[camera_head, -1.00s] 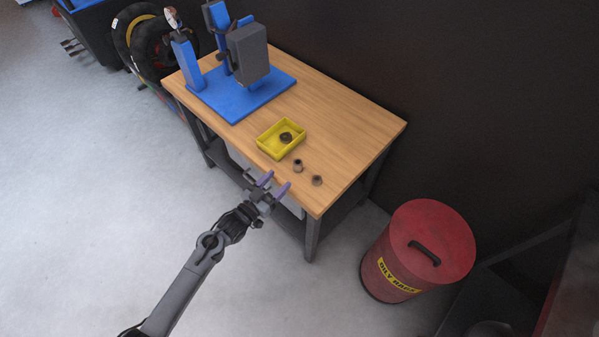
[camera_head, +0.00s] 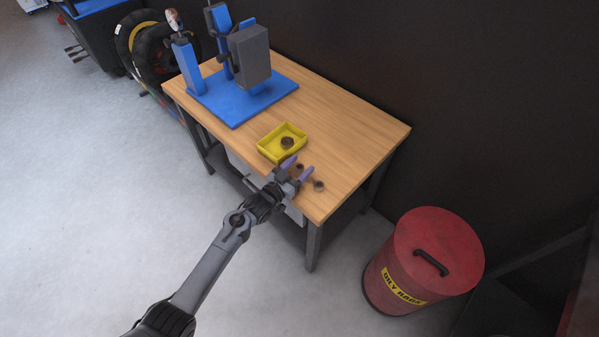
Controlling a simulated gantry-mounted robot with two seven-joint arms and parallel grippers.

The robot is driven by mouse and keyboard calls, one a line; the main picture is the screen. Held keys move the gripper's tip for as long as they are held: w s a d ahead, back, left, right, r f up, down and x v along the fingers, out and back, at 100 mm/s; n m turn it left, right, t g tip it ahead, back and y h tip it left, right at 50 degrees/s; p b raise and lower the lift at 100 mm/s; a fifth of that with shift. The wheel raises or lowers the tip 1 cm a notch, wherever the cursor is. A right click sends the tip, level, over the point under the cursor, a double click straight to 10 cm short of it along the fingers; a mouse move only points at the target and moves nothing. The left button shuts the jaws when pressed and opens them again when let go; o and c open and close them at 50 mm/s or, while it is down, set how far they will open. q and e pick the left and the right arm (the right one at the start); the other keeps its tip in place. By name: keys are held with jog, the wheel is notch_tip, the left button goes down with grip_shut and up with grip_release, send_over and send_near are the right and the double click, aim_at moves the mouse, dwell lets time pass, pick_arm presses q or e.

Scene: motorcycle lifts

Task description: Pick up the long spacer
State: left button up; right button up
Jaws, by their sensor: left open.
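Two small dark grey cylindrical pieces stand on the wooden workbench near its front edge. One piece (camera_head: 300,167) is just beyond my left gripper and partly hidden by its fingers. The other piece (camera_head: 318,185) is to the right, close to the right fingertip. In the earlier picture the left piece looks taller, so it appears to be the long spacer. My left gripper (camera_head: 297,168) is open, with its purple fingertips apart over the bench edge. Nothing shows between them clearly enough to call it held. My right gripper is not in view.
A yellow tray (camera_head: 264,147) with a dark ring (camera_head: 287,142) in it sits just behind the gripper. A blue press (camera_head: 238,104) stands at the back left of the bench (camera_head: 350,130). A red oily-rags bin (camera_head: 425,255) stands on the floor at right.

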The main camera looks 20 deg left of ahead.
pick_arm(q)
jog(key=c, duration=1)
jog(key=shift+c, duration=0.2)
